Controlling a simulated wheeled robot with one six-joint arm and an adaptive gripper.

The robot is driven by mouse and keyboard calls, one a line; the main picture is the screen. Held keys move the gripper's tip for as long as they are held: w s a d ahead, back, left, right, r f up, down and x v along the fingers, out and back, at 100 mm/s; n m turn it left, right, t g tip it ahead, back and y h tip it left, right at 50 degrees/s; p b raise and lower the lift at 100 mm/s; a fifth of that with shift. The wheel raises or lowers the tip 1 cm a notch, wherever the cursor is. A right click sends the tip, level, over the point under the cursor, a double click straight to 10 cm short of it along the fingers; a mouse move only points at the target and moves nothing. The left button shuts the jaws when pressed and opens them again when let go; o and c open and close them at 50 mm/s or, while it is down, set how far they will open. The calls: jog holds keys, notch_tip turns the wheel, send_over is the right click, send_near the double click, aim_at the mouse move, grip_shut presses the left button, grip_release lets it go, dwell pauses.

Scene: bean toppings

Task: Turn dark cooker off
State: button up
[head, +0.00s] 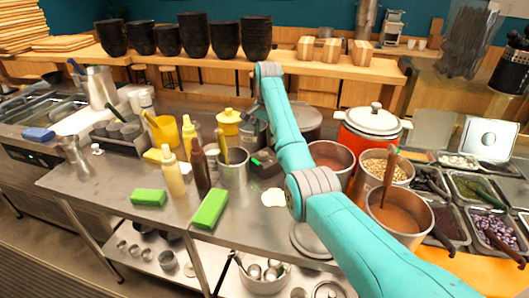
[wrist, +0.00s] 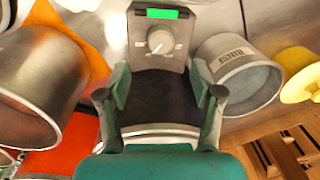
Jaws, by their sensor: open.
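The dark cooker (wrist: 150,91) lies between my gripper fingers in the wrist view. Its grey front panel has a round pale knob (wrist: 161,42) with a pointer, and a lit green display (wrist: 162,14). In the head view, the dark cooker (head: 268,168) shows beside my arm, with a green patch on its front; its knob cannot be made out there. My gripper (wrist: 160,97) is open and empty, its fingers spread over the dark top. The knob is beyond the fingertips, apart from them. My gripper is hidden behind the arm in the head view.
A steel pot labelled RINSE (wrist: 237,75) stands close right of the cooker in the wrist view; another steel pot (wrist: 35,90) is left. In the head view, a lidded orange-red pot (head: 372,130), sauce bottles (head: 173,175) and green sponges (head: 210,208) crowd the counter.

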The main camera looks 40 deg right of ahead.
aim_at(263, 153)
jog(key=f, duration=0.7)
jog(key=shift+w+f, duration=0.25)
jog(key=shift+f, duration=0.1)
jog(key=c, duration=1.1)
